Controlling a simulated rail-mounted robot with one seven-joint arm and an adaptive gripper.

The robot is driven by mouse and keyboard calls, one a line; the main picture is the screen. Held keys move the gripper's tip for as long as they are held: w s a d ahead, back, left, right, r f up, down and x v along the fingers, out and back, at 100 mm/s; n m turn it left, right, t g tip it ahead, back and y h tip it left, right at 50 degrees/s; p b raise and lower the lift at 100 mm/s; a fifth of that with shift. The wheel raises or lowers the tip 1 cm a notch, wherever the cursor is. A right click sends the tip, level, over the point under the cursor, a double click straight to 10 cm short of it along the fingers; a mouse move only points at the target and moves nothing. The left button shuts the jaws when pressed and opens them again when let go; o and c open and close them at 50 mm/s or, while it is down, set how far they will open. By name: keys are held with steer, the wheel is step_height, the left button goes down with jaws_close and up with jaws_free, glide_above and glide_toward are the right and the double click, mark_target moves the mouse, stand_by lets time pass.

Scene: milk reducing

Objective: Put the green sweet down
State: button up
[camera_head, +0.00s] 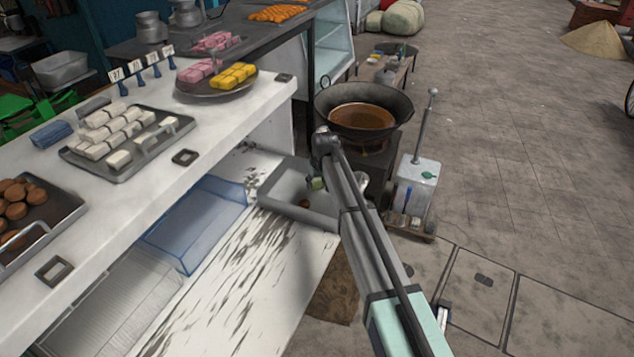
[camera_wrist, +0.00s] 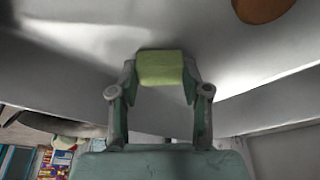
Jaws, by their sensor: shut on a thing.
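The green sweet (camera_wrist: 160,69) is a small pale green block between the two fingertips of my gripper (camera_wrist: 160,75) in the wrist view. My gripper is shut on it. In the head view the green sweet (camera_head: 317,184) shows just below the end of my arm, over the grey metal tray (camera_head: 275,200) on the lower white shelf. Whether the sweet touches the tray floor I cannot tell. A brown round sweet (camera_head: 304,203) lies in the same tray, and its edge shows at the top right of the wrist view (camera_wrist: 262,8).
A dark wok (camera_head: 375,92) of brown liquid stands behind the tray. A clear blue bin (camera_head: 195,225) is left of it. The upper white counter (camera_head: 215,125) carries a tray of white sweets (camera_head: 130,135) and a plate of pink and yellow sweets. The lower shelf's front (camera_head: 240,290) is bare.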

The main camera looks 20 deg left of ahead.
steer(key=o, duration=1)
steer(key=shift+f, duration=0.1)
steer(key=shift+o, duration=0.2)
steer(key=b+v, duration=0.2)
steer(key=v, duration=1)
